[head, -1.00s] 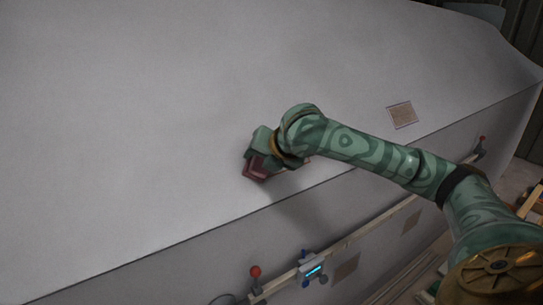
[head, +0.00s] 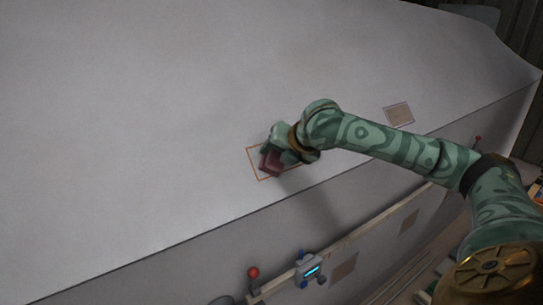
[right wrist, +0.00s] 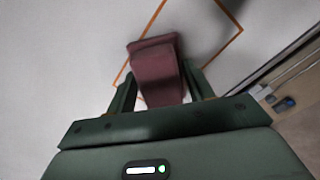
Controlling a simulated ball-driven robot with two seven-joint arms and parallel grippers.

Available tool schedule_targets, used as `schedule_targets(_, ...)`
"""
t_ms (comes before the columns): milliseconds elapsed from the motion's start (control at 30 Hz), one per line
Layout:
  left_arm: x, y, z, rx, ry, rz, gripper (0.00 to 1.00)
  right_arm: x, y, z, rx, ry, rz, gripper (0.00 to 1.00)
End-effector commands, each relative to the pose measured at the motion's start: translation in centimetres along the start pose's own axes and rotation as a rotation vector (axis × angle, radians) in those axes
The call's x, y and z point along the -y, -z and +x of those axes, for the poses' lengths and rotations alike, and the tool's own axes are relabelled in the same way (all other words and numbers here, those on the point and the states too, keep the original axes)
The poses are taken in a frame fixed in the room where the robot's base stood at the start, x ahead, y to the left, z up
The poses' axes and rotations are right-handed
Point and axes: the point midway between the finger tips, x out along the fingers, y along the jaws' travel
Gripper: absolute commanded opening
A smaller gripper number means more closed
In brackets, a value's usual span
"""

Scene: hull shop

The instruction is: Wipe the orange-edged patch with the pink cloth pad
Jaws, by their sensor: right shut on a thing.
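The pink cloth pad (head: 271,160) is held in my right gripper (head: 279,152), which is shut on it. The pad also shows between the two fingers in the right wrist view (right wrist: 157,72). The orange-edged patch (head: 254,164) is on the pale hull surface, close to its lower edge. Its orange outline also shows around the pad in the right wrist view (right wrist: 216,58). The pad is over the patch, and my gripper and arm hide the patch's right part. I cannot tell whether the pad touches the surface. My left gripper is not in view.
Below the hull edge, a rail carries a device with a lit blue screen (head: 311,269) and a red ball knob (head: 253,272). The hull surface to the left is clear.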

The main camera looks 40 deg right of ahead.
Motion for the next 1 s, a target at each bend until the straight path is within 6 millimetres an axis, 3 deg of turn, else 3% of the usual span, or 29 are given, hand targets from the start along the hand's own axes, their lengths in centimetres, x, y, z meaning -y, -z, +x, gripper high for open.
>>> schedule_targets(1000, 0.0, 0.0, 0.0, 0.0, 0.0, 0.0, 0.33, 4.8, -4.1, 0.0, 0.0, 0.001, 0.001, 0.32)
